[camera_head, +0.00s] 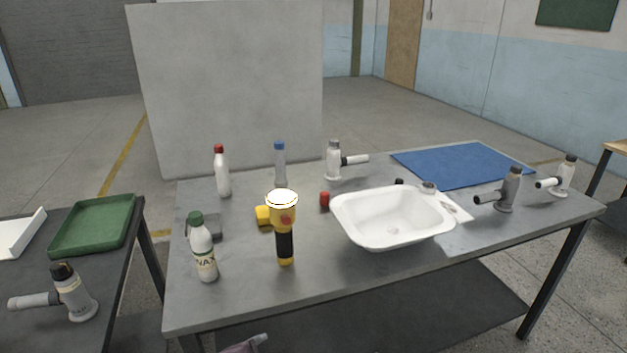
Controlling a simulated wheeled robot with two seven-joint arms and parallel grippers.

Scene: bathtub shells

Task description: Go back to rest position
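Neither of my grippers nor my arms show in the head view. The task line names no object. A white basin (390,236) rests on the grey table (330,285), right of its middle. A white bottle with a green cap (203,252) stands near the table's front left.
A blue mat (462,164) covers the back right. Bottles with red (222,175) and blue caps (280,165) stand at the back. Grey fittings (510,190) stand right. A side table at left holds a green tray (92,227). A grey partition (230,85) stands behind.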

